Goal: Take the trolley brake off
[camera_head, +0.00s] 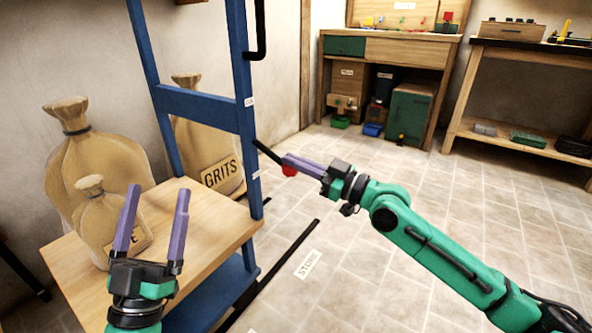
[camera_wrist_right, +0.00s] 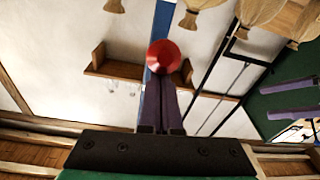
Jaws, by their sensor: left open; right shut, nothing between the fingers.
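The trolley has a blue frame (camera_head: 203,108) and a wooden deck (camera_head: 205,235). A thin black lever (camera_head: 267,152) slants out from its right upright, with a red knob (camera_head: 289,171) at its end. My right gripper (camera_head: 285,160) is shut and empty, its purple fingers at the knob. In the right wrist view the red knob (camera_wrist_right: 164,56) shows at the tips of the shut fingers (camera_wrist_right: 162,95); whether they touch cannot be told. My left gripper (camera_head: 157,198) is open and empty above the deck, in front of a small sack (camera_head: 98,215).
A large sack (camera_head: 60,165) and a sack marked GRITS (camera_head: 210,150) stand behind the trolley. A black strip (camera_head: 290,250) and a white label (camera_head: 308,264) lie on the tiled floor. A workbench (camera_head: 400,50) and a shelf table (camera_head: 530,130) stand at the back.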

